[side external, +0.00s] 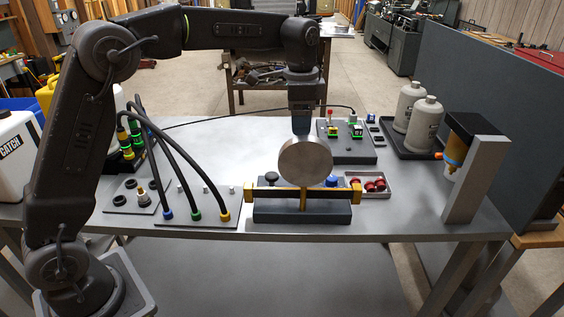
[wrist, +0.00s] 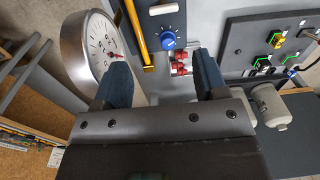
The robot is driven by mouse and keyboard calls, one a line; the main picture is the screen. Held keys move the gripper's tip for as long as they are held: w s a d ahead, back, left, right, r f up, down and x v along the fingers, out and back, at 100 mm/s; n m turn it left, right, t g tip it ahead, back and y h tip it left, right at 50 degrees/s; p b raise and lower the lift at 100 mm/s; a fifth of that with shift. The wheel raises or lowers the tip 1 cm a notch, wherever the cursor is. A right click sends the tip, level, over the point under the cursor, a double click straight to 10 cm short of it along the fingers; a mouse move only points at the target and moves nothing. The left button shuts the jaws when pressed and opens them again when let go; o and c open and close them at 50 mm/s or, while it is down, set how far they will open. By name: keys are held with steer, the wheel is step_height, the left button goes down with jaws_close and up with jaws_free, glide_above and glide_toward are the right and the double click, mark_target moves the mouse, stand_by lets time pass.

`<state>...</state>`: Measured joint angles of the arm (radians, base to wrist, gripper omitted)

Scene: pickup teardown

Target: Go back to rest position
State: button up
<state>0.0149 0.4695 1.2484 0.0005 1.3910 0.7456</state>
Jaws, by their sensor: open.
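My gripper (side external: 301,122) points down above the middle of the grey workbench (side external: 400,215) in the side view, just behind or above a round metal dial gauge (side external: 305,163). In the wrist view my gripper (wrist: 160,65) has its two dark blue fingers spread apart, with nothing held between them. The gauge's white face (wrist: 103,42) shows at upper left there, partly covered by the left finger. I cannot tell whether the finger and gauge touch. My arm is bent high and reaches across the bench from the left.
The gauge stands over a grey fixture (side external: 300,214) with a yellow-ended bar. A tray of red parts (side external: 373,187), a switch panel (side external: 345,150), grey bottles (side external: 424,122) and a post-mounted dispenser (side external: 478,170) lie rightward. Black cables (side external: 190,160) rise from a plate at left.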

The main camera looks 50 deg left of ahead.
steer(key=s+r+n+t, duration=0.15)
steer(key=s+r, duration=0.25)
steer(key=s, duration=0.4)
steer(key=s+f+n+t, duration=0.2)
steer(key=s+n, duration=0.1)
steer(key=s, duration=0.7)
steer(key=s+f+n+t, duration=0.1)
steer(key=s+f+n, duration=0.2)
steer(key=s, duration=0.8)
steer(key=shift+a+n+t, duration=0.35)
steer(key=shift+n, duration=0.3)
steer(key=shift+s, duration=0.1)
